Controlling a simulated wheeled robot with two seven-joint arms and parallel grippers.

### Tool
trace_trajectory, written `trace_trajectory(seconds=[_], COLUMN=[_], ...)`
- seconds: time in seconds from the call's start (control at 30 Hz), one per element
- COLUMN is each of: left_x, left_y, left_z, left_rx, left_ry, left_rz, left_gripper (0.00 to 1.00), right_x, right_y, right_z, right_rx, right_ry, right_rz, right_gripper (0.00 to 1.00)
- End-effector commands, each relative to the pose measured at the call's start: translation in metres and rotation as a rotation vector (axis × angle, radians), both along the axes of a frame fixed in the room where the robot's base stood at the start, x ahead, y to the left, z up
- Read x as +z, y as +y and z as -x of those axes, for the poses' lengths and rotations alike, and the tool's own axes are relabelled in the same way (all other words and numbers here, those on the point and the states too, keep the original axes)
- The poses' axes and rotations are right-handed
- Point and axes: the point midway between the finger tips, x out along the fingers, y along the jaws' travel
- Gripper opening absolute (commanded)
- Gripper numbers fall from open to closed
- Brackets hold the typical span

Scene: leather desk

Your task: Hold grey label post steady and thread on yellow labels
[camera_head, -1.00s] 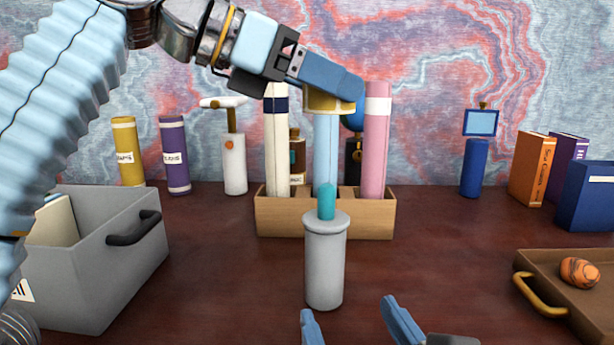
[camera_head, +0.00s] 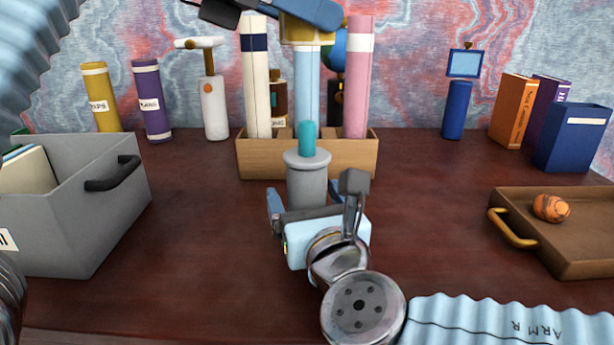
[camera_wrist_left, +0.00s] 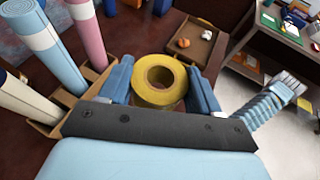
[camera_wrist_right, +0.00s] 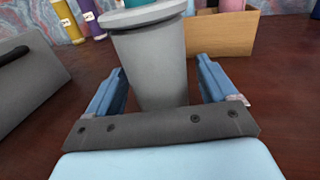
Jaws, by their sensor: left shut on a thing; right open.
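The grey label post (camera_head: 307,185) stands upright on the desk, with a flanged top and a teal tip (camera_head: 307,138). In the right wrist view the post (camera_wrist_right: 155,65) stands between the fingers of my right gripper (camera_wrist_right: 160,90), which is open and apart from it at both sides. In the head view my right gripper (camera_head: 312,205) is low in front of the post. The ring's hole faces the left wrist camera.
A wooden holder (camera_head: 308,160) with rolled tubes stands behind the post. A grey bin (camera_head: 75,225) is at the left, a brown tray (camera_head: 560,255) at the right. Bottles and books line the back.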

Motion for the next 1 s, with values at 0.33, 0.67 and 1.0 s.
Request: trace_trajectory(seconds=[0.33,0.67,1.0], left_x=[0.0,0.0,-0.024], left_y=[0.0,0.0,-0.003], left_z=[0.0,0.0,0.002], left_rx=[0.0,0.0,-0.007], left_ry=[0.0,0.0,-0.007], left_rz=[0.0,0.0,-0.008], left_gripper=[0.33,0.33,0.33], right_x=[0.0,0.0,0.0], right_y=[0.0,0.0,0.0], right_z=[0.0,0.0,0.0], right_rx=[0.0,0.0,0.0], right_ry=[0.001,0.001,0.001], right_rz=[0.0,0.0,0.0], right_gripper=[0.52,0.27,0.27])
